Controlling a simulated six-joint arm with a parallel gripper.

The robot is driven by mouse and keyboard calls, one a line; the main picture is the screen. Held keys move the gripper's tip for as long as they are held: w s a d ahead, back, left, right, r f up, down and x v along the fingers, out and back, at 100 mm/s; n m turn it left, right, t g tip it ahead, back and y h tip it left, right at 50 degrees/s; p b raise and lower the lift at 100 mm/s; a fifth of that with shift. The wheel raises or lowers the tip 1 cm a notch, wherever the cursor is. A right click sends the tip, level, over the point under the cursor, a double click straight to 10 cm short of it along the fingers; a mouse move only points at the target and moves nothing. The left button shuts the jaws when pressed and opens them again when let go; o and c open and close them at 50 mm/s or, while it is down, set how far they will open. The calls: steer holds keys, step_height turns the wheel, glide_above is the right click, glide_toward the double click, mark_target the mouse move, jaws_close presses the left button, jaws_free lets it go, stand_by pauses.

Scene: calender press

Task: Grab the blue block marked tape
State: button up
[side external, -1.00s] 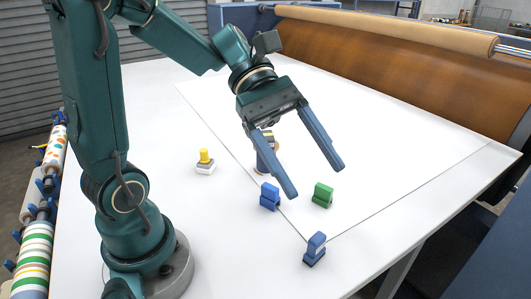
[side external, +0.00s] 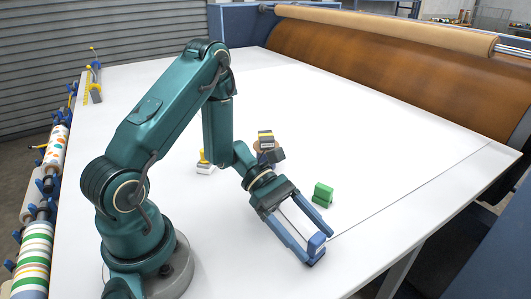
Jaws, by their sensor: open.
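A blue block (side external: 317,243) with a darker base stands near the front edge of the white table. My gripper (side external: 319,249) is low, with its two blue fingers open on either side of this block. The fingertips overlap it in the picture, and I cannot tell if they touch it. A second blue block seen earlier is now hidden behind my gripper. No marking is legible, so I cannot tell which block is marked tape.
A green block (side external: 322,195) stands just behind my gripper. The white table (side external: 400,160) is clear to the right.

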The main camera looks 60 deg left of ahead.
mark_target(321, 249)
steer(key=shift+d+f, duration=0.25)
steer(key=shift+f, duration=0.1)
steer(key=shift+x, duration=2.35)
steer(key=shift+w, duration=0.1)
steer(key=shift+c, duration=0.3)
jaws_close()
steer(key=shift+r, duration=0.15)
